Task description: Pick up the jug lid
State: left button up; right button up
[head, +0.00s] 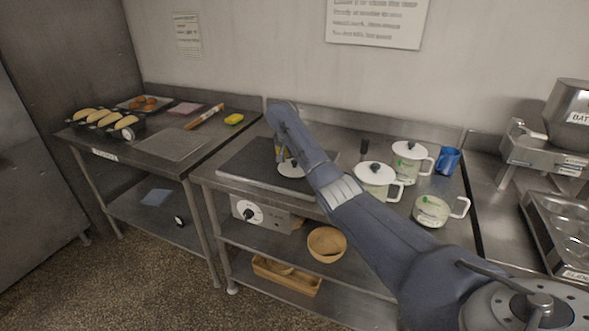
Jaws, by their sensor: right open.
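A round white jug lid (289,172) with a dark knob lies on the dark griddle plate (246,165) in the head view. My right gripper (282,158) is over the lid's left side, pointing down at it, and is open. The arm hides part of the gripper and the lid's surroundings; I cannot tell whether the fingers touch the knob. An open jug (432,211) without a lid stands at the counter's right front. Two more white jugs, a front one (373,189) and a back one (406,167), wear lids. My left gripper is not in view.
A blue cup (447,161) stands by the jugs. The left table holds a long bread tin (133,130), a tray (172,144), a rolling pin (204,117) and a yellow sponge (234,119). A wooden bowl (327,244) sits on the lower shelf.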

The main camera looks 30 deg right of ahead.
jog(key=shift+x, duration=0.95)
jog(key=shift+c, duration=0.4)
grip_shut()
